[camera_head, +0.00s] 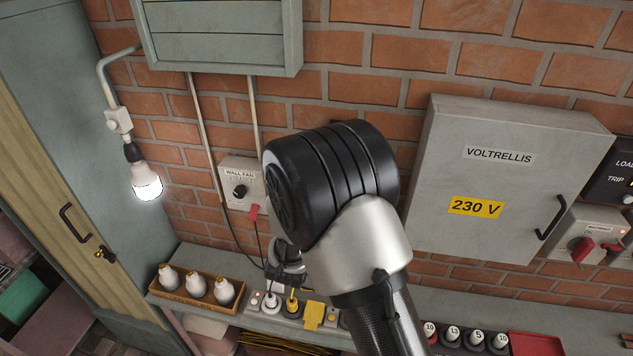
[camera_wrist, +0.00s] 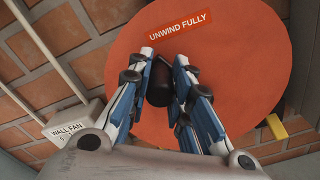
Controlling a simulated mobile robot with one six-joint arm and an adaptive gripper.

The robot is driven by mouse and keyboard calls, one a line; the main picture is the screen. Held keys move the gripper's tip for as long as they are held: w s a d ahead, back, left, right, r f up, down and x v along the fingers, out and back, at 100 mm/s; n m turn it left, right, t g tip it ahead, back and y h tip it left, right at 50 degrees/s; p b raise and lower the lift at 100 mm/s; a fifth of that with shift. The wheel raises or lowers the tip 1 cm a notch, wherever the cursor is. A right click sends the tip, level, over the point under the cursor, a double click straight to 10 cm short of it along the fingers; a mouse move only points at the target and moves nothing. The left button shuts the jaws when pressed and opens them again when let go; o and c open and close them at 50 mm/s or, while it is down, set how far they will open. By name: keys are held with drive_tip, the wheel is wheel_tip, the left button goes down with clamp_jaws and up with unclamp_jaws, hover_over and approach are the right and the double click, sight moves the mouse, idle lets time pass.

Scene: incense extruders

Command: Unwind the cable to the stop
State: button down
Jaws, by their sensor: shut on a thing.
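The cable reel shows in the wrist view as a large orange-red disc (camera_wrist: 240,70) with a label reading UNWIND FULLY (camera_wrist: 181,27). A dark, rounded handle (camera_wrist: 160,88) stands out from the disc. My gripper (camera_wrist: 165,57) has its blue-and-white fingers on either side of the handle and is shut on it. In the head view, part of my gripper (camera_head: 287,265) shows above the shelf, left of my wrist. The disc is hidden behind my arm there. I cannot tell how much cable is wound on it.
The WALL FAN switch box (camera_head: 241,184), lit bulb (camera_head: 146,182) and grey VOLTRELLIS cabinet (camera_head: 500,205) hang above.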

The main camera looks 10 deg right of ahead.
drive_tip(key=c, duration=1.4)
unclamp_jaws()
drive_tip(key=v, duration=1.2)
drive_tip(key=shift+r, duration=0.1)
